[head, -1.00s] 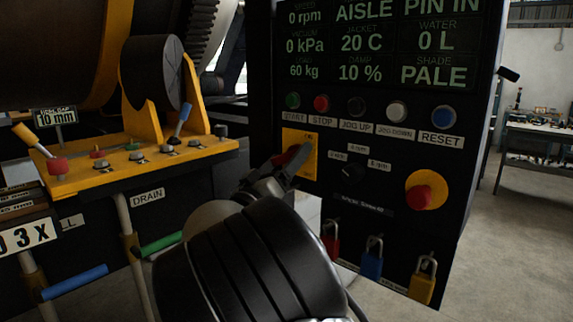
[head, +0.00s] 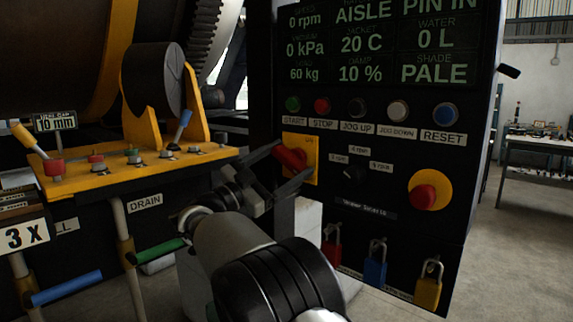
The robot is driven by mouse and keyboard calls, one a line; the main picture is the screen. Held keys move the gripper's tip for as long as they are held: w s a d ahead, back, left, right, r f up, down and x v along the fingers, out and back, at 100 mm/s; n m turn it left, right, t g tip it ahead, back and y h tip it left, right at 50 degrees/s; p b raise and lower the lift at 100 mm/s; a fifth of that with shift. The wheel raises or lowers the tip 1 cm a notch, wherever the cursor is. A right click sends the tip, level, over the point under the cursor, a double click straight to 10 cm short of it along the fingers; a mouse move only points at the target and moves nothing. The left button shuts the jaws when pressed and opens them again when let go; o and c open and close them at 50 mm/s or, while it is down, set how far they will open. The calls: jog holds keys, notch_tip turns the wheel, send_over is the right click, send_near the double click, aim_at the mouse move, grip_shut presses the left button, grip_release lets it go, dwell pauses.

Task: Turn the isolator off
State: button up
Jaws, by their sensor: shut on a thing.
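The isolator is a red rotary handle (head: 289,157) on a yellow square plate (head: 312,150), at the left of the black control panel in the head view. The handle lies at a slant, its upper end to the left and its lower end to the right. My gripper (head: 293,162) reaches it from the lower left, one finger at its upper left and one at its lower right. It is shut on the red handle. The fingers cover part of the handle and plate, and any position marks are too small to read.
A red emergency button on a yellow disc (head: 424,197) sits to the right. Red, blue (head: 375,265) and yellow padlocks hang below. A row of push buttons (head: 357,108) runs above. A yellow lever console (head: 130,170) stands at left. Open floor lies at right.

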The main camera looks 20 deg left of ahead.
jog(key=shift+m+g+h+p, duration=0.2)
jog(key=shift+m+g+h, duration=0.25)
jog(key=shift+m, duration=0.65)
jog(key=shift+m+g+h+p, duration=0.25)
jog(key=shift+m+g, duration=0.3)
jog(key=shift+m, duration=0.55)
jog(key=o, duration=1)
jog(key=shift+o, duration=0.2)
jog(key=p+v, duration=0.1)
jog(key=v, duration=1.6)
jog(key=shift+s+a+p, duration=0.2)
jog(key=shift+s+p, duration=0.05)
jog(key=shift+p, duration=0.15)
